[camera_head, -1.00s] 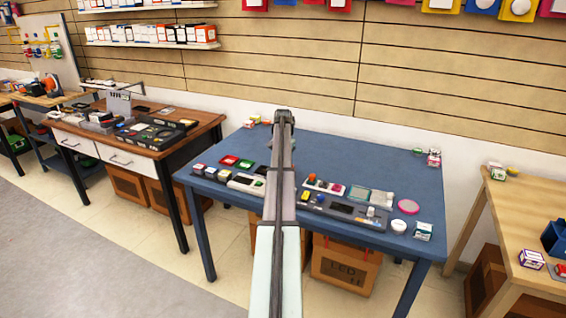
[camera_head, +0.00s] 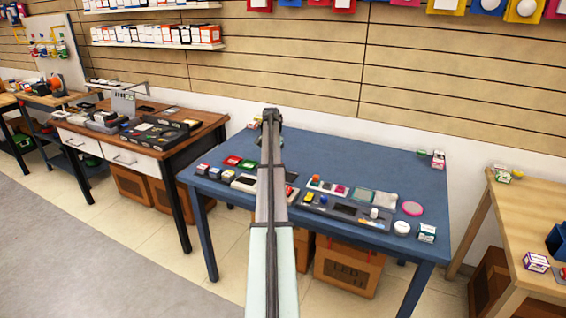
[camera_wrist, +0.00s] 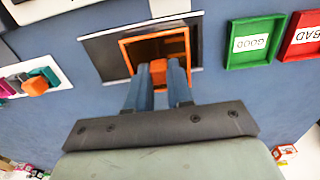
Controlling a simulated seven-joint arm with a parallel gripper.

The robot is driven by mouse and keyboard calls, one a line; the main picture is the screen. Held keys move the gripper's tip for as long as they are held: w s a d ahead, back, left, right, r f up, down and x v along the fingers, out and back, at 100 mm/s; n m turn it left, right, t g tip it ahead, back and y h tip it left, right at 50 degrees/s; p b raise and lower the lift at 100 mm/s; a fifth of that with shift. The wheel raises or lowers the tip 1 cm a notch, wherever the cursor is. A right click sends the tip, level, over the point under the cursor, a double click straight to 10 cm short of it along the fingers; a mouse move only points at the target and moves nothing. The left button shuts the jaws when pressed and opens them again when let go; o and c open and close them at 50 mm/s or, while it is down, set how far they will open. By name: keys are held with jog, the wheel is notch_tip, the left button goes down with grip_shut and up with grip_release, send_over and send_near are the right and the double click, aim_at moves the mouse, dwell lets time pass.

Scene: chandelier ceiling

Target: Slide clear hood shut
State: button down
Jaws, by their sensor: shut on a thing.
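In the wrist view, an orange-framed hood (camera_wrist: 128,45) sits over a dark opening in a grey-edged base (camera_wrist: 101,50). Its clear pane is hard to make out. An orange tab (camera_wrist: 158,67) sticks out from the frame's near edge. My gripper (camera_wrist: 159,76) has its two blue fingers on either side of this tab, shut on it. In the head view my gripper (camera_head: 270,116) reaches over the blue table, and my arm hides the hood and the fingertips.
A green GOOD tray (camera_wrist: 256,43) and a red BAD tray (camera_wrist: 301,37) lie right of the hood in the wrist view. A white holder (camera_wrist: 52,83) with coloured pieces lies left. More small items crowd the front of the blue table (camera_head: 345,160); its middle back is mostly clear.

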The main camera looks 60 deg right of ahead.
jog(key=shift+w, duration=1.45)
jog(key=c, duration=1)
grip_release()
jog(key=shift+r, duration=0.15)
notch_tip(320, 180, up, 14)
jog(key=shift+f, duration=0.2)
notch_tip(320, 180, up, 5)
